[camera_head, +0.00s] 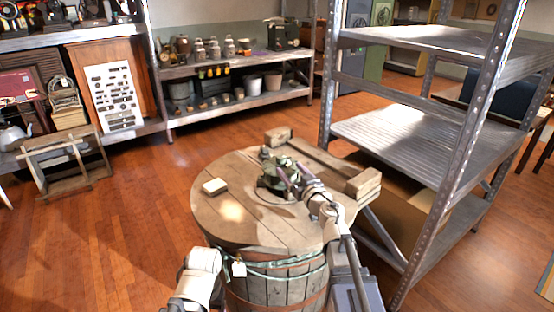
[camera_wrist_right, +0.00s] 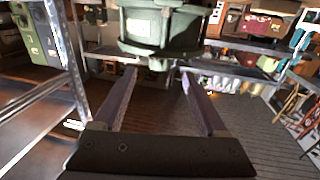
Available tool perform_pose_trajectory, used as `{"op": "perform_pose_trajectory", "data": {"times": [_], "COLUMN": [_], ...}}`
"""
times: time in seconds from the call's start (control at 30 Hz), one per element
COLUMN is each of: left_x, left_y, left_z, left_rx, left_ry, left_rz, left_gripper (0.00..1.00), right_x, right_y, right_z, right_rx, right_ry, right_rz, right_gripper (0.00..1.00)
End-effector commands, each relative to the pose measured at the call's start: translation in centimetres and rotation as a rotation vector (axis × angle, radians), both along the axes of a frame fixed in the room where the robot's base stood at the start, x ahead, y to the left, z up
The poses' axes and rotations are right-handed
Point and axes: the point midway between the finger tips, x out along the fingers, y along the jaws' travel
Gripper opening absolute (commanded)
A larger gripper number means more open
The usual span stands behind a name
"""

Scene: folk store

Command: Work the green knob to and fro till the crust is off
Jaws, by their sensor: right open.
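A green device (camera_head: 275,174) with a rounded body stands on the round wooden barrel top (camera_head: 225,222). In the head view my right gripper (camera_head: 288,174) reaches it from the front right and partly hides it, so I cannot make out the knob or any crust. In the right wrist view, a green rounded part (camera_wrist_right: 155,28) fills the top middle, just beyond the fingertips. My right gripper (camera_wrist_right: 160,74) is open, with its two fingers apart and clear space between them; I cannot tell whether they touch the green part. Of my left arm only a pale link shows at the bottom.
A small pale block (camera_head: 215,186) lies on the barrel top at left. A wooden frame with blocks (camera_head: 363,182) lies at its right rear. A metal shelf rack (camera_head: 400,140) stands close at right. Open wood floor (camera_head: 100,240) lies at left.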

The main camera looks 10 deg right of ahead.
Motion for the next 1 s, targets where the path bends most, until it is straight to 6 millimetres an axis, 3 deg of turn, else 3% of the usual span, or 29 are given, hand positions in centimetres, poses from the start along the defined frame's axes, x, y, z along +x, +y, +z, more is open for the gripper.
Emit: {"op": "perform_pose_trajectory", "data": {"times": [0.27,0.63,0.97,1.0], "left_x": [0.0,0.0,0.0,0.0], "left_y": [0.0,0.0,0.0,0.0], "left_z": [0.0,0.0,0.0,0.0], "left_rx": [0.0,0.0,0.0,0.0], "left_ry": [0.0,0.0,0.0,0.0], "left_rz": [0.0,0.0,0.0,0.0], "left_gripper": [0.72,0.72,0.72,0.72], "right_x": [2.0,7.3,7.7,7.7], "right_y": [0.3,1.2,1.4,1.4], "right_z": [0.0,0.0,0.0,0.0], "right_rx": [-0.002,-0.003,-0.003,-0.003], "right_ry": [-0.001,-0.002,-0.002,-0.002], "right_rz": [0.001,0.002,0.001,0.001], "right_gripper": [0.74,0.74,0.74,0.7]}}
